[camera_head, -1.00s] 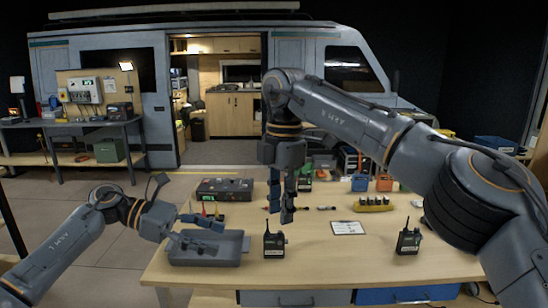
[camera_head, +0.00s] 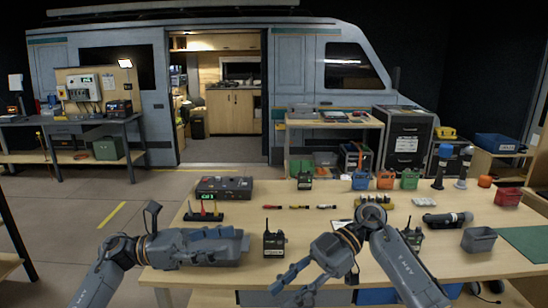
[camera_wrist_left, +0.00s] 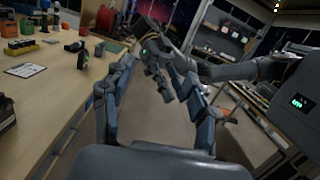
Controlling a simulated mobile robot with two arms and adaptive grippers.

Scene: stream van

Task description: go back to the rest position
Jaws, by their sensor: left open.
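My right arm is folded low over the table's front edge. My right gripper (camera_head: 282,296) points down and left at the bottom of the head view, its fingers apart and empty. A black radio (camera_head: 274,243) stands upright on the table between the two grippers.
The wooden table (camera_head: 320,230) holds a dark case (camera_head: 224,187), several screwdrivers and another radio (camera_head: 412,238) partly behind my right arm. Coloured holders (camera_head: 385,180) stand at the back. A grey bin (camera_head: 478,239) and green mat (camera_head: 527,241) lie right. The table's middle is mostly clear.

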